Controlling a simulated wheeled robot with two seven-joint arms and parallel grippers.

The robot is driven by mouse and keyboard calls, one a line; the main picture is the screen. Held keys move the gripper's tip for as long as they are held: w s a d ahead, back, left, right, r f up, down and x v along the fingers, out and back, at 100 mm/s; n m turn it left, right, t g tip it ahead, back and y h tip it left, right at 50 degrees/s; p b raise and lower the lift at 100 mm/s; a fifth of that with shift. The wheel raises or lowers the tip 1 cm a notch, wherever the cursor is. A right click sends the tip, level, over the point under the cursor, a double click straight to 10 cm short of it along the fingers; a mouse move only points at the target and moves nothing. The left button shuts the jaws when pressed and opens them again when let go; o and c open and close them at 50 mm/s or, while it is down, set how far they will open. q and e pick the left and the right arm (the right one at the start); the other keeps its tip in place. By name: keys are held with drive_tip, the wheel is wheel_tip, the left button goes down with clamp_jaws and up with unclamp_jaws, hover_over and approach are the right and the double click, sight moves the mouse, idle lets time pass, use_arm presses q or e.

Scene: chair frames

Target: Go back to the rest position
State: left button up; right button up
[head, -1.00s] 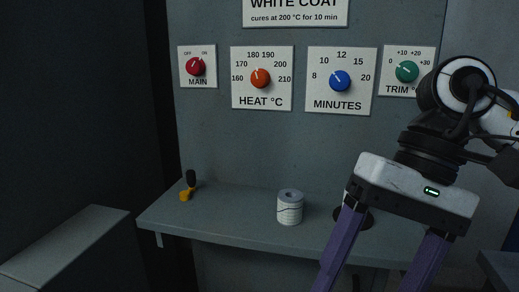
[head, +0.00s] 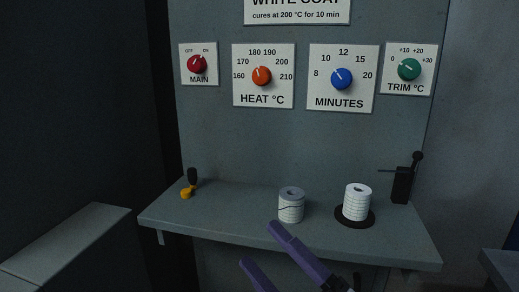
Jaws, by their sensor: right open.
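My right gripper (head: 262,247) shows low in the head view, its two purple fingers apart with nothing between them. It is in front of the shelf's front edge, below the grey-white roll, and its body is cut off by the bottom of the picture. My left gripper is not in view. The control panel (head: 300,145) carries a red MAIN knob (head: 197,64), an orange HEAT knob (head: 262,76), a blue MINUTES knob (head: 341,79) and a green TRIM knob (head: 409,69).
On the shelf (head: 235,215) stand a grey-white roll (head: 291,207), a white ribbed roll (head: 356,204) on a dark round base, a yellow-and-black item (head: 188,188) and a black lever device (head: 402,186). A grey box-like surface (head: 65,248) is at lower left.

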drive_tip(key=s+d+f+m+h, duration=0.1)
drive_tip(key=d+f+m+h, duration=0.3)
drive_tip(key=f, duration=0.4)
drive_tip(key=s+d+f+m+g+h, duration=0.15)
drive_tip(key=f+m+h, duration=0.25)
drive_tip(key=f+m, duration=0.4)
drive_tip(key=s+d+f+m+h, duration=0.2)
drive_tip(key=d+f+m+h, duration=0.15)
drive_tip(key=f, duration=0.55)
drive_tip(key=s+d+f+m+g+h, duration=0.1)
drive_tip(key=s+d+f+m+g, duration=0.1)
drive_tip(key=s+f+m, duration=0.2)
drive_tip(key=s+d+f+m+g+h, duration=0.2)
drive_tip(key=s+d+f+m+g, duration=0.1)
drive_tip(key=s+f, duration=0.7)
drive_tip(key=shift+s+d+f+m+g, duration=0.25)
drive_tip(key=shift+d+f+m+g, duration=0.1)
drive_tip(key=shift+f, duration=0.15)
